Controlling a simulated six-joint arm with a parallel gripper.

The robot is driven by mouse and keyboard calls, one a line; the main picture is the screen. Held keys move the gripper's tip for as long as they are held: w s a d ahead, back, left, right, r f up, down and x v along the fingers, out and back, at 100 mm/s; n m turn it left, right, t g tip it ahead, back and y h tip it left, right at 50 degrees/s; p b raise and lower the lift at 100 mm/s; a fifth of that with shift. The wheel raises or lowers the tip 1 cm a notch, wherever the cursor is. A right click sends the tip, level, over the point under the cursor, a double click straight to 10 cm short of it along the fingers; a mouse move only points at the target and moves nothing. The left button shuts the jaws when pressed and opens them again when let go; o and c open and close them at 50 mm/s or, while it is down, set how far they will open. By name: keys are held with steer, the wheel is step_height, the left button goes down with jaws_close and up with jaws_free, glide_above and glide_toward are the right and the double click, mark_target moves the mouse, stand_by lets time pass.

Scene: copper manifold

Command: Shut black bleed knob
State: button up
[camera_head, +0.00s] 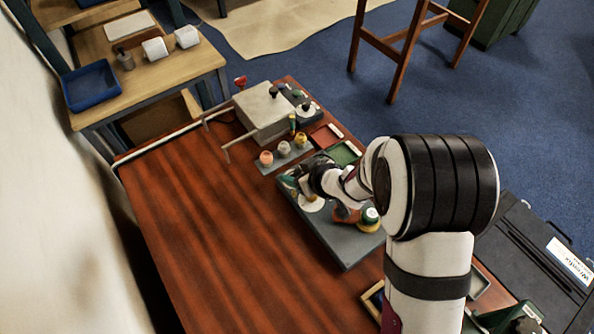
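A pale grey box (265,112) with thin pipes on its left side stands on the red-brown table. A small dark knob (273,91) sits on its top, and another dark-topped knob (305,105) is just to its right. I cannot tell for sure which is the black bleed knob or how far either is turned. My gripper (292,182) is low over the left part of a dark grey board (343,247), nearer than the box and apart from it. My wrist hides much of it, so its fingers and anything between them are unclear.
Small coloured pots (283,149) stand between the box and the board. A red tray (326,135) and a green tray (345,152) lie to the right. A yellow-green round item (369,219) is on the board under my arm. The table's left half (215,230) is clear.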

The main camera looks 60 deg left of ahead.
steer(key=v, duration=1.5)
steer(key=shift+d+r, duration=0.3)
